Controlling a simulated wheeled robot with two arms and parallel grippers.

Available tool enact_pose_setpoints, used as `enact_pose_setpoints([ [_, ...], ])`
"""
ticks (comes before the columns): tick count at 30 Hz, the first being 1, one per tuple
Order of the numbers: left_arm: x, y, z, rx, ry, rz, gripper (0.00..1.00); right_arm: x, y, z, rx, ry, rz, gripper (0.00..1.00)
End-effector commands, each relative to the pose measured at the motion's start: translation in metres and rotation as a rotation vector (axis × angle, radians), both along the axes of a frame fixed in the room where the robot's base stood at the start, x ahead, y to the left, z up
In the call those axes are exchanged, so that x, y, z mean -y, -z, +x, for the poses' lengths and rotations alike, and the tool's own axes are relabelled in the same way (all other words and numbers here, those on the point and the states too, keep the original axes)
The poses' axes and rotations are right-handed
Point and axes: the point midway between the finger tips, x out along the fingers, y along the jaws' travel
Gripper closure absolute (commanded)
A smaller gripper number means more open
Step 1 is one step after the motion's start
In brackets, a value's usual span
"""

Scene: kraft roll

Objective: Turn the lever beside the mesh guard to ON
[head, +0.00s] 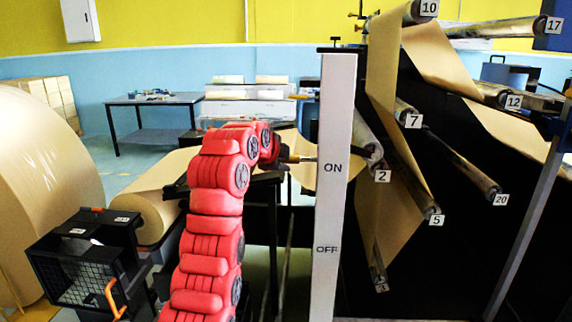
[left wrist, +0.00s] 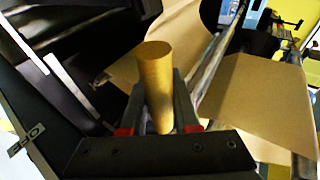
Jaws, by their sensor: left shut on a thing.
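A white post (head: 329,210) stands right of the middle in the head view, with an ON label high up and an OFF label below. My left gripper (head: 283,154) is at the post's left side, at about the height of the ON label. In the left wrist view the left gripper (left wrist: 158,108) is shut on a gold cylindrical lever handle (left wrist: 154,70), with a finger on each side. In the head view only a small part of the handle shows, beside the ON label. The lever's pivot is hidden. My right gripper is not in view.
A black box with mesh sides (head: 85,272) and an orange handle stands at the lower left. A large kraft roll (head: 45,185) is behind it. Numbered rollers with a brown paper web (head: 378,100) fill the right side. A table (head: 150,101) stands far back.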

Motion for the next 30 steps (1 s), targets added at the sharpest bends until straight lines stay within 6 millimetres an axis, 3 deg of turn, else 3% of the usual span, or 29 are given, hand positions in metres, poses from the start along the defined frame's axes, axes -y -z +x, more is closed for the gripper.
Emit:
enact_pose_setpoints([
  [15,-0.0011,-0.0052,0.0005,0.007,-0.002,0.02,1.0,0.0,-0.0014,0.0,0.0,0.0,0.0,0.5],
  [16,-0.0011,-0.0052,0.0005,0.007,-0.002,0.02,0.67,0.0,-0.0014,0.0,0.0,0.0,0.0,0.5],
  [20,-0.0008,-0.0041,0.0003,0.005,-0.001,0.02,0.44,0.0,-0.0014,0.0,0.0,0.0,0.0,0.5],
  [30,-0.0004,-0.0029,-0.0007,0.001,0.0,0.02,0.41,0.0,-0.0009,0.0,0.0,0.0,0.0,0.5],
])
